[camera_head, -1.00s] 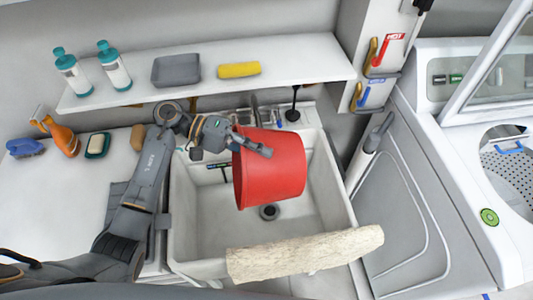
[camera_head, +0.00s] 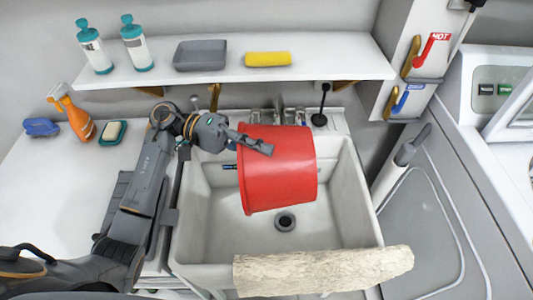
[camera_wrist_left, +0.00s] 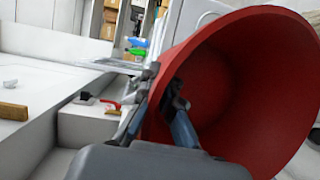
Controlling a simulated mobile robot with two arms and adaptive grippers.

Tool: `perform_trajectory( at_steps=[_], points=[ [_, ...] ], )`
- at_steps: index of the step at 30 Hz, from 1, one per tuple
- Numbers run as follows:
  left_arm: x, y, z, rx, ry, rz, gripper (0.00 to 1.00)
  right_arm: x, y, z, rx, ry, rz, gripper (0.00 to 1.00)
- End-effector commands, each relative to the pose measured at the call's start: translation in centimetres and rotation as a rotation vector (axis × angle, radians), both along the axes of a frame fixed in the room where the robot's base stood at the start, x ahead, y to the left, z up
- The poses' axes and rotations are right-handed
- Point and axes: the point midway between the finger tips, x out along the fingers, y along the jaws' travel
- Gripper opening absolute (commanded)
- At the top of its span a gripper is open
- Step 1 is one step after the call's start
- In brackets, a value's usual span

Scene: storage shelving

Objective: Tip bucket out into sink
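The red bucket (camera_head: 280,172) is held over the white sink (camera_head: 195,225), tilted on its side with its mouth toward the left of the head view. In the left wrist view the mouth and hollow inside of the bucket (camera_wrist_left: 240,80) face the camera; I see no contents there. My left gripper (camera_head: 258,146) is shut on the bucket's rim, with one finger inside the bucket and one outside in the wrist view. The sink drain (camera_head: 285,221) shows below the bucket and looks clear. My right gripper is not in view.
A shelf (camera_head: 345,62) with two bottles, a grey tray (camera_head: 200,55) and a yellow sponge (camera_head: 268,59) overhangs the sink's back. A faucet (camera_head: 279,112) stands behind the bucket. A washing machine stands at right.

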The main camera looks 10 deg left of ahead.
Motion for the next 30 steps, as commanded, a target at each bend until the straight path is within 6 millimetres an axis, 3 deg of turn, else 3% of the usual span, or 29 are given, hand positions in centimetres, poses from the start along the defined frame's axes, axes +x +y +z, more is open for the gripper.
perform_trajectory(
  at_steps=[1, 12, 30],
  points=[
    [-0.1, 0.2, -0.5, -0.013, -0.006, 0.000, 0.00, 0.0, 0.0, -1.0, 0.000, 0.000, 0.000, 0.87],
    [-0.4, 1.7, -0.6, -0.089, -0.027, 0.002, 0.00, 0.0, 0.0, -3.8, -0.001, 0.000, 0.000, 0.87],
    [-0.6, 2.2, -0.3, -0.113, -0.034, 0.000, 0.00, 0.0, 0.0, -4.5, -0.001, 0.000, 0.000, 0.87]
  ],
)
